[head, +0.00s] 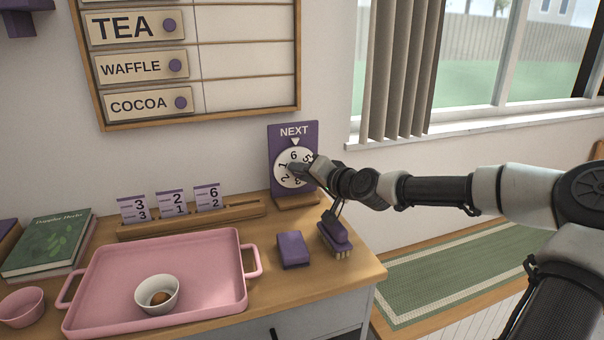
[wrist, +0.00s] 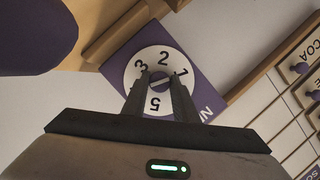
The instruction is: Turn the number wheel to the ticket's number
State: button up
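The number wheel (head: 284,172) is a white dial on an upright purple board (head: 276,131) marked NEXT, with a white pointer above the dial. The 6 stands under the pointer, with 1 to its left and 5 to its right. In the wrist view the dial (wrist: 133,73) shows 3, 2, 1 and 5; the rest is hidden by my gripper. My gripper (wrist: 161,78) is at the dial's middle, its fingers apart on either side of a small grey knob (wrist: 160,84). I cannot tell whether they touch it. Number tickets (head: 172,203) stand in a wooden rail, reading 3/3, 2/1 and 6/2.
A pink tray (head: 215,262) with a white bowl (head: 157,294) fills the counter's front left. A purple block (head: 292,250) and a purple brush (head: 335,236) lie below the wheel. A menu board (head: 245,63) hangs on the wall. A green book (head: 46,243) lies left.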

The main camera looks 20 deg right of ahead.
jog(key=shift+m+t+y+p, duration=0.3)
jog(key=shift+m+y+p, duration=0.1)
jog(key=shift+m, duration=0.2)
jog(key=o, duration=1.1)
jog(key=shift+c, duration=0.2)
jog(key=shift+s+d, duration=0.1)
jog(key=p+v, duration=0.3)
jog(key=v, duration=1.4)
jog(key=shift+p, duration=0.4)
jog(key=shift+s+r, duration=0.1)
